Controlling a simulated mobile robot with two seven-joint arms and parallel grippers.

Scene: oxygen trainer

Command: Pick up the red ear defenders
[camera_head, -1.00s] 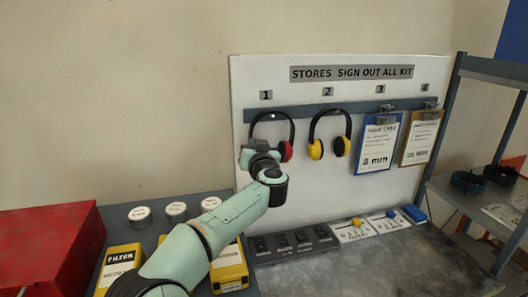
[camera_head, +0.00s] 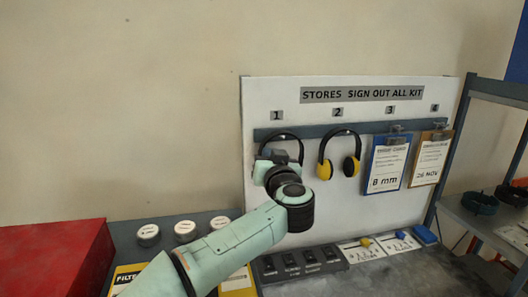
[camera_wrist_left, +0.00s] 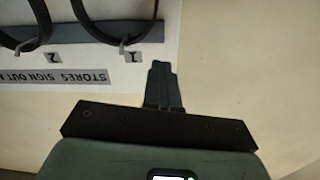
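The red ear defenders hang on the board's rail under number 1; their dark headband (camera_head: 300,148) shows in the head view, and the cups are hidden behind my left arm. The headband also shows at the top of the upside-down left wrist view (camera_wrist_left: 84,24). My left gripper (camera_head: 268,158) is in front of these ear defenders, its fingertips hard to make out in the head view. In the left wrist view my left gripper (camera_wrist_left: 161,68) has its fingers together with nothing visible between them, apart from the headband. My right gripper is not in view.
Yellow ear defenders (camera_head: 325,170) hang just right, under number 2. Two clipboards (camera_head: 387,165) hang further right on the white board (camera_head: 345,215). Yellow filter boxes (camera_head: 238,282), white round tins (camera_head: 185,231) and a red box (camera_head: 50,255) are at lower left. A shelf rack (camera_head: 490,225) stands right.

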